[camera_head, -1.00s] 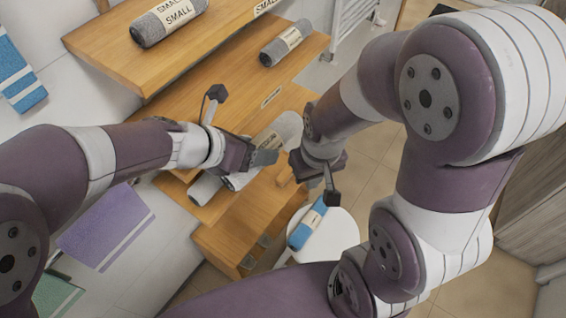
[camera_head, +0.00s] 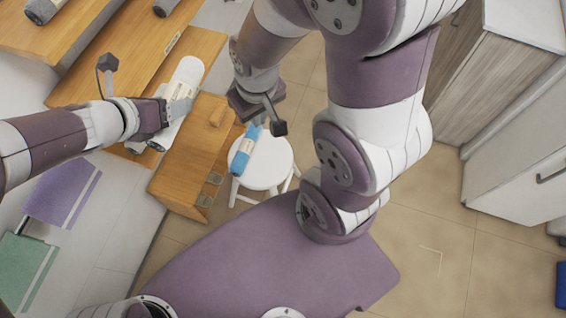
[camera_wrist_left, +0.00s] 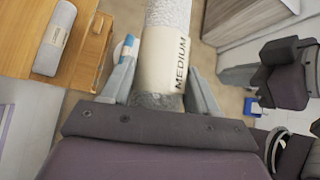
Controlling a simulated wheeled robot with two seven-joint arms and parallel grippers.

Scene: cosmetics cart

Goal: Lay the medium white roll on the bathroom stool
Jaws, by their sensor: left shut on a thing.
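The medium white roll (camera_head: 187,75) has a cream band that reads MEDIUM in the left wrist view (camera_wrist_left: 166,60). My left gripper (camera_head: 172,112) is shut on it around the band, and the roll sticks out beyond the fingers. In the head view it appears over the wooden shelves, left of the stool. The round white bathroom stool (camera_head: 268,176) stands on the floor, with a blue roll with a pale band (camera_head: 241,155) lying along its left side. My right gripper (camera_head: 258,112) is just above the stool in the picture; its fingers are too unclear to judge.
A wooden stepped shelf (camera_head: 185,170) stands left of the stool. Another pale roll (camera_wrist_left: 55,38) lies on wood in the left wrist view. A purple towel (camera_head: 62,190) and a green towel (camera_head: 25,262) hang at the left. A cabinet (camera_head: 515,130) stands at the right; tiled floor lies between.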

